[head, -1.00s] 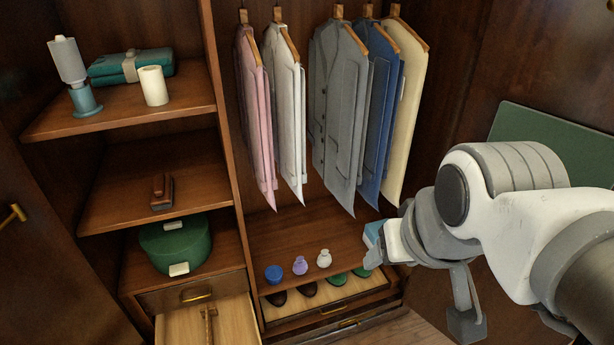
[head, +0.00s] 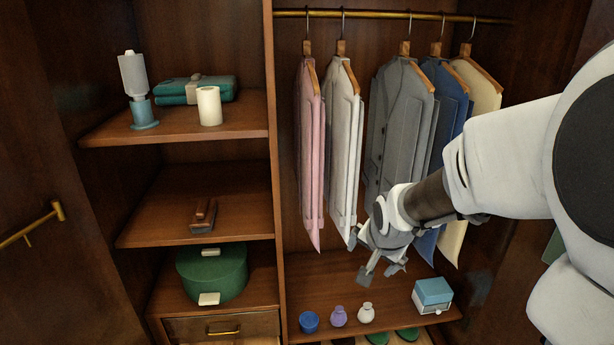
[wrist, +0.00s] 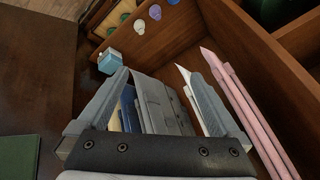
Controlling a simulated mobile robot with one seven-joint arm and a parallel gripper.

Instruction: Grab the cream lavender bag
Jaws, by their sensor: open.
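The cream lavender bag (head: 366,313) is a small pale pouch with a narrow neck. It stands on the wardrobe floor, to the right of a purple bag (head: 338,316) and a blue one (head: 309,321). In the wrist view the cream bag (wrist: 138,27) is small, near the top, beyond the fingers. My gripper (head: 381,272) is open and empty, above the wardrobe floor in front of the hanging clothes. It is apart from the bag, up and slightly to its right in the head view. Both fingers show in the wrist view (wrist: 157,75).
A light blue box (head: 433,296) stands right of the bags. Pink, white, grey, blue and cream garments (head: 400,130) hang close to my gripper. A vertical partition (head: 277,190) divides off shelves at left, with a green round box (head: 212,276) on the lowest.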

